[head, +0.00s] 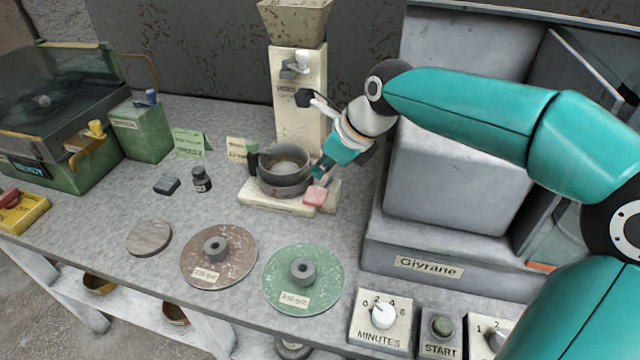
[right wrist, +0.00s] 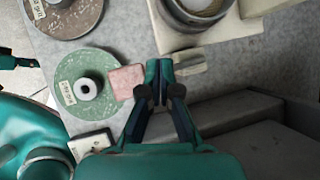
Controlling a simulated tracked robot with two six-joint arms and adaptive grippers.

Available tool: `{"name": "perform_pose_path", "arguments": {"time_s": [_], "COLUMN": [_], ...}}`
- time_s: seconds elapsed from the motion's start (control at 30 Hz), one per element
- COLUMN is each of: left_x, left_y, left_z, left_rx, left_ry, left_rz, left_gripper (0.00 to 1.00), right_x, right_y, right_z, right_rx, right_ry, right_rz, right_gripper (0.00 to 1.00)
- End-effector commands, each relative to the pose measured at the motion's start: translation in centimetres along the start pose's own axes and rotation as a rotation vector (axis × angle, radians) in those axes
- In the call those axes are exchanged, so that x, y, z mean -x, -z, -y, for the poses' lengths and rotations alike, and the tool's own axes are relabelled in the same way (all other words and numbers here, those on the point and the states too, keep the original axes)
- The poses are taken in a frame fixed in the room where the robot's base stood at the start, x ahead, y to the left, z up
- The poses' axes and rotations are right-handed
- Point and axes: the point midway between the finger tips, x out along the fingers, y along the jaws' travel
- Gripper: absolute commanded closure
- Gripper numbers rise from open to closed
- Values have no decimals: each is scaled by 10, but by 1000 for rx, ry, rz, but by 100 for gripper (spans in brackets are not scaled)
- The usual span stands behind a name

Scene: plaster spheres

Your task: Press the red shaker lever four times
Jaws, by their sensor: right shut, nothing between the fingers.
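The red shaker lever (head: 316,196) shows as a flat pinkish-red pad at the front right of the pale shaker base (head: 262,198). A dark round bowl (head: 284,170) stands on that base. My right gripper (head: 318,172) is shut and empty, pointing down just above and behind the lever. In the right wrist view the closed fingertips (right wrist: 159,68) lie beside the lever pad (right wrist: 126,82); I cannot tell whether they touch it. My left gripper does not show in the head view.
A tall grey machine labelled Givrane (head: 440,230) stands right of the shaker. A pale hopper column (head: 298,95) rises behind it. A green disc (head: 328,265) and a brown disc (head: 240,262) lie in front. The MINUTES dial box (head: 382,320) sits at the front edge.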

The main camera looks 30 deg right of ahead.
Motion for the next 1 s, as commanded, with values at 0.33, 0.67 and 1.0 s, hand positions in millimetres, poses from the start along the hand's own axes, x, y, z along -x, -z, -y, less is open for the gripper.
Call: {"name": "perform_pose_path", "arguments": {"time_s": [0.33, 0.67, 1.0], "left_x": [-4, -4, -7], "left_y": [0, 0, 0], "left_z": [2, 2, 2], "left_rx": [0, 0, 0], "left_ry": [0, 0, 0], "left_rz": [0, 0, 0], "left_gripper": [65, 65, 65], "right_x": [-5, -5, -7], "right_y": [4, 4, 6], "right_z": [-5, -5, -7], "right_rx": [1, 1, 1], "right_ry": [0, 0, 0], "right_rz": [0, 0, 0], "right_gripper": [100, 100, 100]}}
